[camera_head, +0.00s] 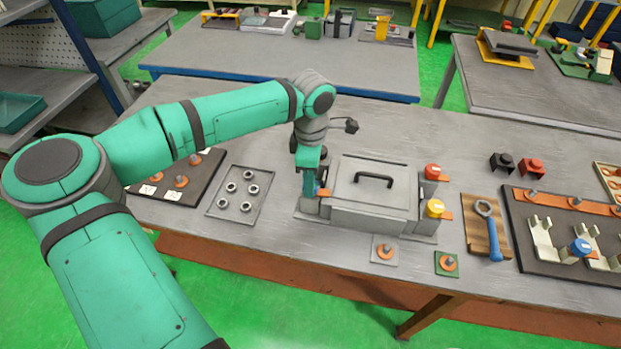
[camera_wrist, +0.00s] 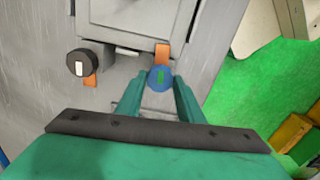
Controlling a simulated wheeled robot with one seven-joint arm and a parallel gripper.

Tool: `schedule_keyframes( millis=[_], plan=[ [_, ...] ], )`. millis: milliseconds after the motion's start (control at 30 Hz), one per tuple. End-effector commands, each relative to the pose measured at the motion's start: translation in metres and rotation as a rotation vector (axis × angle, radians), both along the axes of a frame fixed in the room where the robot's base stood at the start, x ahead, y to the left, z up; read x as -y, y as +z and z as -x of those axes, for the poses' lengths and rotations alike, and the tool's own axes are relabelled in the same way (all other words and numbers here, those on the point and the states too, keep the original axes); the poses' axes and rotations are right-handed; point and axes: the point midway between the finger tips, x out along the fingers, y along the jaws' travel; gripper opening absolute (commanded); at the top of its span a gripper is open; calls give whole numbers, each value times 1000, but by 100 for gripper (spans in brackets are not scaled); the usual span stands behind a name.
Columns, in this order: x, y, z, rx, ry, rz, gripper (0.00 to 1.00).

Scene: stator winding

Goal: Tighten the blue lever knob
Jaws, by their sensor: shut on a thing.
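The blue lever knob (camera_wrist: 160,77) shows in the wrist view between my two fingertips, with a green mark on its top. An orange tab (camera_wrist: 162,54) sticks out beside it, at the edge of the grey box. My gripper (camera_wrist: 159,84) is shut on the blue knob. In the head view my gripper (camera_head: 311,190) points down at the left side of the grey lidded box (camera_head: 365,190). The knob is mostly hidden there by the fingers. How far the knob is turned cannot be told.
A black knob (camera_wrist: 78,63) with an orange tab is on the same side of the box. Red (camera_head: 432,172) and yellow (camera_head: 434,208) knobs are on its right side. A tray of nuts (camera_head: 240,192) lies to the left. A wrench (camera_head: 489,230) lies to the right.

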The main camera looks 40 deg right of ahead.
Motion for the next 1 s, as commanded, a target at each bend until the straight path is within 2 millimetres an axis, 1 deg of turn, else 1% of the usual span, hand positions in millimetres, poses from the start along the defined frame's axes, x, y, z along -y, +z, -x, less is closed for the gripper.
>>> schedule_keyframes(
  millis=[33, 167, 200, 233, 267, 533, 667, 767, 1000],
  plan=[
    [1, 3, -1, 5, 1, 4, 12],
    [1, 3, -1, 5, 1, 4, 12],
    [1, 3, -1, 5, 1, 4, 43],
    [1, 2, -1, 5, 2, 4, 51],
    [1, 2, -1, 4, 2, 3, 52],
    [0, 1, 0, 1, 2, 1, 52],
    [0, 8, -1, 2, 2, 1, 52],
    [0, 21, -1, 4, 3, 2, 52],
    [0, 67, -1, 5, 2, 1, 52]
  ],
)
